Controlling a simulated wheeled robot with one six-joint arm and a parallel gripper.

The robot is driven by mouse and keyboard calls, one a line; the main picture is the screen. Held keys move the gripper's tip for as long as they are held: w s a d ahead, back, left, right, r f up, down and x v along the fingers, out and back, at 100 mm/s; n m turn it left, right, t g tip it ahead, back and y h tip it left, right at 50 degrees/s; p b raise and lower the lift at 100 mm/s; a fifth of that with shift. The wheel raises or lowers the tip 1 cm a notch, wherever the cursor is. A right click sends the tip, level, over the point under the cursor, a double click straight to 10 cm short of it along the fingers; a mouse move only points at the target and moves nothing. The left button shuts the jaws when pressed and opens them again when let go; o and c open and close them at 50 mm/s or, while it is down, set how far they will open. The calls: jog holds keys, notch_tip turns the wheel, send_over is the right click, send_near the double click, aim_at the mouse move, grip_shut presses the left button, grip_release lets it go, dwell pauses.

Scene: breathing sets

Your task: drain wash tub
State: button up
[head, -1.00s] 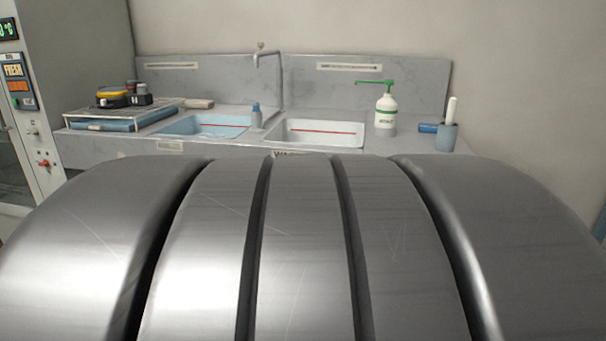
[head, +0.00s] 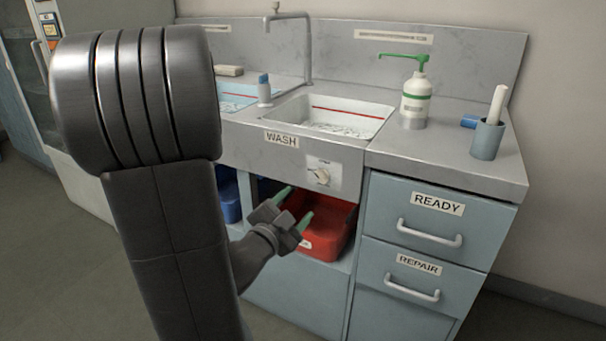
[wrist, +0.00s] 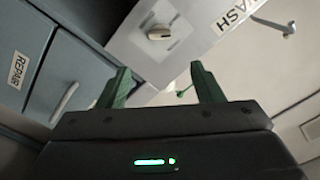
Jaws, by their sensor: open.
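The wash tub (head: 335,112) is a white basin set in the grey counter, with a red line along its far wall and what looks like clear liquid inside. Below it, the front panel carries a WASH label (head: 281,139) and a small pale knob (head: 321,176). The knob also shows in the wrist view (wrist: 160,33), beyond my fingers and apart from them. My gripper (head: 297,207) is open and empty, with green fingertips, below the knob and in front of the red bin. It also shows in the wrist view (wrist: 160,88). Part of my arm covers the left of the head view.
A red bin (head: 325,232) sits in the open shelf under the tub, with a blue bin (head: 228,195) to its left. Drawers labelled READY (head: 437,204) and REPAIR (head: 418,265) are at the right. A green-topped pump bottle (head: 415,100) and a cup (head: 487,139) stand on the counter.

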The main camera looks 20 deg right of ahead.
aim_at(321, 179)
jog(key=b+x, duration=0.1)
jog(key=x, duration=1.2)
jog(key=shift+w+d, duration=0.15)
jog(key=shift+d, duration=0.1)
jog(key=c, duration=1)
jog(key=m+b, duration=0.2)
jog(key=b, duration=0.1)
jog(key=shift+f, duration=0.25)
jog(key=shift+m+b, duration=0.9)
jog(key=shift+b, duration=0.25)
jog(key=shift+r+m+b, duration=0.2)
jog(key=shift+m+b, duration=0.15)
jog(key=shift+m, duration=0.25)
jog(key=o, duration=1)
